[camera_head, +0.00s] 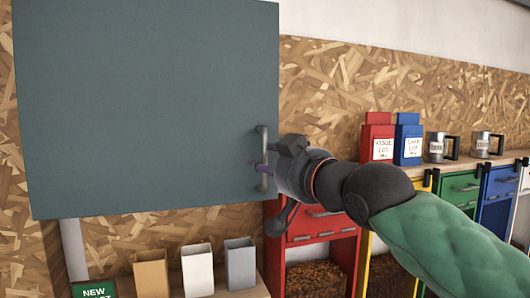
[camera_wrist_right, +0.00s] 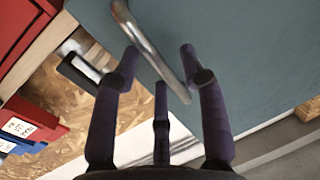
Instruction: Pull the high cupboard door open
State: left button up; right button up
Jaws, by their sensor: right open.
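The high cupboard door (camera_head: 140,105) is a flat grey-teal panel filling the upper left of the head view. It also shows in the wrist view (camera_wrist_right: 250,60). Its upright metal bar handle (camera_head: 263,138) is near the lower right edge; in the wrist view the handle (camera_wrist_right: 150,48) runs slanting between my fingers. My right gripper (camera_head: 266,158) is at the handle, with purple fingertips on both sides of the bar. In the wrist view the right gripper (camera_wrist_right: 160,56) is open around the bar; I cannot tell whether it touches. My left gripper is out of view.
At right, red (camera_head: 377,138) and blue (camera_head: 408,140) containers and metal mugs (camera_head: 436,147) stand on a shelf above coloured bins (camera_head: 318,225). My right arm crosses in front of these.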

jog(key=shift+w+a+r, duration=0.1)
jog(key=shift+w+a, duration=0.15)
jog(key=shift+w, duration=0.3)
jog(key=shift+w+a, duration=0.1)
jog(key=shift+w, duration=0.1)
jog(key=shift+s, duration=0.15)
grip_shut()
